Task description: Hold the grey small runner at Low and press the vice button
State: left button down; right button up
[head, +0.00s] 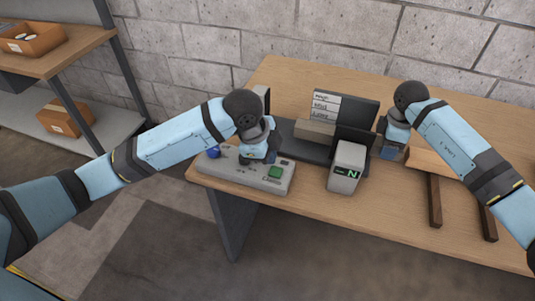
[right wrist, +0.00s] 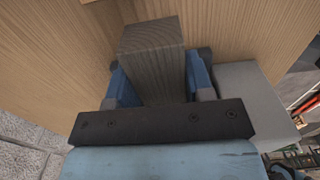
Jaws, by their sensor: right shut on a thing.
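My right gripper (right wrist: 158,75) is shut on a grey wood-grained block (right wrist: 152,36), which looks like the grey small runner, with a blue finger on each side. In the head view the right gripper (head: 389,152) is at the right end of the dark vice-like fixture (head: 303,146); I cannot make out the runner there. A board with labelled lines (head: 325,107) stands at the fixture's back; its words are too small to read surely. My left gripper (head: 260,155) is over the grey control box (head: 225,176), hiding part of its top. The box has a green button (head: 275,172) and a blue knob (head: 214,153).
A grey box with a green N display (head: 346,165) stands in front of the fixture. Dark wooden bars (head: 434,200) and a pale board lie on the table (head: 310,222) at right. Shelves with boxes (head: 34,38) stand at far left. The table's front middle is clear.

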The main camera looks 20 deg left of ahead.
aim_at(276, 171)
jog(key=shift+w, duration=0.2)
jog(key=shift+w+a, duration=0.1)
jog(key=shift+w, duration=0.3)
jog(key=shift+w, duration=0.2)
dwell(0.9)
pick_arm(q)
jog(key=shift+f, duration=0.1)
jog(key=shift+x, duration=1.9)
jog(key=shift+f, duration=0.1)
jog(key=shift+w+d+f, duration=0.1)
jog(key=shift+d+f, duration=0.05)
jog(key=shift+f, duration=0.15)
jog(key=shift+w+r, duration=0.15)
jog(key=shift+r, duration=0.65)
pick_arm(e)
jog(key=shift+w+f, duration=0.1)
pick_arm(q)
jog(key=shift+r, duration=2.7)
pick_arm(e)
jog(key=shift+s+f, duration=0.15)
jog(key=shift+s, duration=0.1)
